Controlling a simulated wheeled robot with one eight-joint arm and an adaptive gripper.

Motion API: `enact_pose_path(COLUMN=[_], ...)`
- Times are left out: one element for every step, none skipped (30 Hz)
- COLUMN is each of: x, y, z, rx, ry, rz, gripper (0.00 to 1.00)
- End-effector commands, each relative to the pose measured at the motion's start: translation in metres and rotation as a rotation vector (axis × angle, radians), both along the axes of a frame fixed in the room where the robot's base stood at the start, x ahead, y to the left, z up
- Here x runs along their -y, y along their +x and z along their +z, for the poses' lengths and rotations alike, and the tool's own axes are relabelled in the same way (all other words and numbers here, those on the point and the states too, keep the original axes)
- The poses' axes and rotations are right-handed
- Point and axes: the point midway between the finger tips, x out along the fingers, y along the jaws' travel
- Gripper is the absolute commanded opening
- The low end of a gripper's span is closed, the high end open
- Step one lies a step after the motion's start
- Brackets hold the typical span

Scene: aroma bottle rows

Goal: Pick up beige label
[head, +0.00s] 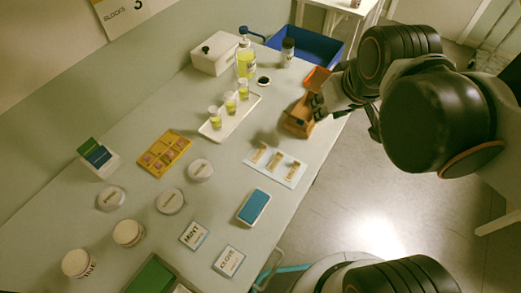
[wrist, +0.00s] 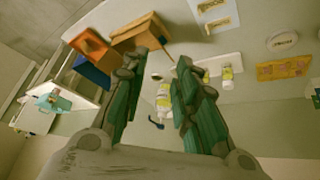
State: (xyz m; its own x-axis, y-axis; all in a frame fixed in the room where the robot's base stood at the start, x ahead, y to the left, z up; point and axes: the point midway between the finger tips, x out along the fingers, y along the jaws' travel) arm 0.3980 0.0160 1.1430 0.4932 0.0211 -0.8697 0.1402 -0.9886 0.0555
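Several small beige labels (head: 275,160) lie on a pale card (head: 287,181) near the right edge of the table. The card also shows at the top of the wrist view (wrist: 218,24), partly cut off. My gripper (head: 318,106) is beyond the card, beside a brown wooden box, and apart from the labels. In the wrist view my gripper (wrist: 165,50) has its two fingers spread with a gap between them and nothing held.
The brown wooden box (head: 298,124) and an orange piece (head: 317,78) stand close to my gripper. A white tray (head: 222,132) holds small yellow bottles. A blue bin (head: 325,47) is at the back. A blue block (head: 254,207) lies in front of the card.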

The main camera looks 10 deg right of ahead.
Motion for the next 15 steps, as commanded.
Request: enact_pose_path(x=[-0.003, -0.005, -0.008, -0.010, -0.013, -0.017, -0.020, -0.023, -0.027, -0.031, -0.034, -0.039, -0.042, -0.046, -0.051], y=[0.007, 0.011, 0.016, 0.021, 0.025, 0.033, 0.038, 0.044, 0.051, 0.056, 0.061, 0.068, 0.074, 0.079, 0.086], z=[0.001, 0.001, 0.001, 0.000, 0.000, -0.001, -0.003, -0.004, -0.007, -0.009, -0.011, -0.014, -0.017, -0.020, -0.025], rx=[-0.013, -0.024, -0.038, -0.051, -0.065, -0.083, -0.098, -0.113, -0.133, -0.148, -0.163, -0.183, -0.196, -0.212, -0.230], ry=[-0.008, -0.013, -0.021, -0.029, -0.037, -0.047, -0.054, -0.063, -0.073, -0.082, -0.088, -0.098, -0.106, -0.112, -0.122], rz=[0.020, 0.034, 0.054, 0.072, 0.091, 0.119, 0.141, 0.162, 0.191, 0.214, 0.236, 0.264, 0.286, 0.309, 0.339], gripper=[0.28, 0.28, 0.28, 0.28, 0.28, 0.28, 0.28, 0.28, 0.28, 0.28, 0.28, 0.28, 0.28, 0.28, 0.28])
